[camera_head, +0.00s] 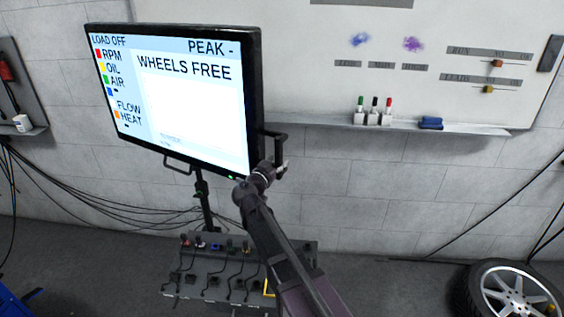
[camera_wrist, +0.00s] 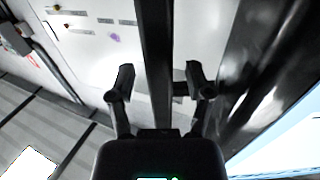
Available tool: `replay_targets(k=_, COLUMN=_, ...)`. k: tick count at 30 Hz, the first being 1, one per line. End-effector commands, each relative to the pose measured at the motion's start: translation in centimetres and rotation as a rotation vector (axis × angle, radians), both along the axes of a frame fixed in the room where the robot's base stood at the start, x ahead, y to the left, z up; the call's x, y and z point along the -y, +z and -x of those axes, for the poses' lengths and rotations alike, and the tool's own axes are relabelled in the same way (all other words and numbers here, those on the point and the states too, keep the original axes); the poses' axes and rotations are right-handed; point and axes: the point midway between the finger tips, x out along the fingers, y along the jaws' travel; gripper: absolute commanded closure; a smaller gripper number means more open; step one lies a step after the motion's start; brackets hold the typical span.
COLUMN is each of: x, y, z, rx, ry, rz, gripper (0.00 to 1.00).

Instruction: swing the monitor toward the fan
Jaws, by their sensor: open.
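The monitor (camera_head: 190,100) is a wide black-framed screen on a black stand (camera_head: 205,200), angled in the head view, and reads "WHEELS FREE". A dark side handle (camera_head: 283,140) sticks out from its right edge. My gripper (camera_head: 280,170) is at the lower part of this handle. In the wrist view, my gripper (camera_wrist: 156,80) has its two fingers apart, with the dark handle bar (camera_wrist: 154,40) running between them. Contact with the bar cannot be told. The monitor's edge and bright screen (camera_wrist: 290,140) fill the right side there. I see no fan in either view.
A grey box with plugs and cables (camera_head: 215,275) sits below the monitor. A whiteboard (camera_head: 430,50) with a marker ledge (camera_head: 460,127) is on the wall behind. A wheel (camera_head: 510,290) lies at lower right. Loose cables hang at left. Floor between box and wheel is clear.

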Motion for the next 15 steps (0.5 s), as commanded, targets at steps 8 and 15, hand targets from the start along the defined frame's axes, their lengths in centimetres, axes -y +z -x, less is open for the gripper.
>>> replay_targets(k=8, x=0.36, y=0.0, z=-0.68, rx=0.0, ry=-0.001, rz=0.0, gripper=0.34)
replay_targets(k=15, x=0.32, y=0.0, z=-0.66, rx=0.0, ry=0.0, rz=0.0, gripper=0.52)
